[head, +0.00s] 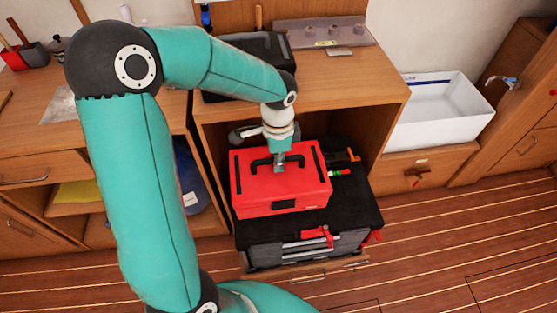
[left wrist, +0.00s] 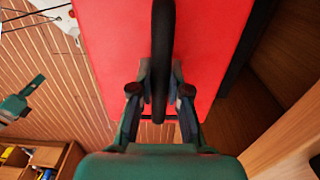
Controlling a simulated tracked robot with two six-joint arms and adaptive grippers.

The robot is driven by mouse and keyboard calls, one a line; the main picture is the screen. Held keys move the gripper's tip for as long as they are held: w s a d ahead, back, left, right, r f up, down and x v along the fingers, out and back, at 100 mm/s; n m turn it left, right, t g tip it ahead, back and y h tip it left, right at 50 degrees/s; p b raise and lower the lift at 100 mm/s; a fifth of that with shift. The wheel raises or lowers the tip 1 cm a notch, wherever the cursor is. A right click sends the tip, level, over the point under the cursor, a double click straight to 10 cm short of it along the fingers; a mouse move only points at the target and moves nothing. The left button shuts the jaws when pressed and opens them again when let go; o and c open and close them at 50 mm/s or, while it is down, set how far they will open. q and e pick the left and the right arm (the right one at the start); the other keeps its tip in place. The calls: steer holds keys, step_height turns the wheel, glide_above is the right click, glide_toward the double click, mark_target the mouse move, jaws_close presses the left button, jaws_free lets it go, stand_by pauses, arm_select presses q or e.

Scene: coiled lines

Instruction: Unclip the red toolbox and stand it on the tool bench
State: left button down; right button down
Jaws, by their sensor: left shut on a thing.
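The red toolbox (head: 300,195) sits upright on or just above a black and grey case in the open bay under the bench; I cannot tell whether they touch. Its black handle runs along the top. My left gripper (head: 278,165) reaches down from above and is shut on that handle. In the left wrist view the fingers (left wrist: 160,95) stand on either side of the black handle (left wrist: 163,50), with the red lid (left wrist: 110,40) behind. The tool bench (head: 350,85) has a wooden top above the bay. My right gripper is in neither view.
The black and grey case (head: 365,213) has red clamps (head: 318,237) on its front. A black case (head: 245,50) and a grey tray (head: 320,32) occupy the back of the bench top; its front right is clear. A white sink (head: 440,112) stands at right.

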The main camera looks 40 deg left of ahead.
arm_select(q)
step_height(320, 180, up, 11)
steer(key=p, duration=0.8)
steer(key=shift+r, duration=0.1)
step_height(320, 180, up, 13)
steer(key=p, duration=0.7)
steer(key=shift+f, duration=0.2)
steer(key=shift+w+d, duration=0.1)
stand_by(0.5)
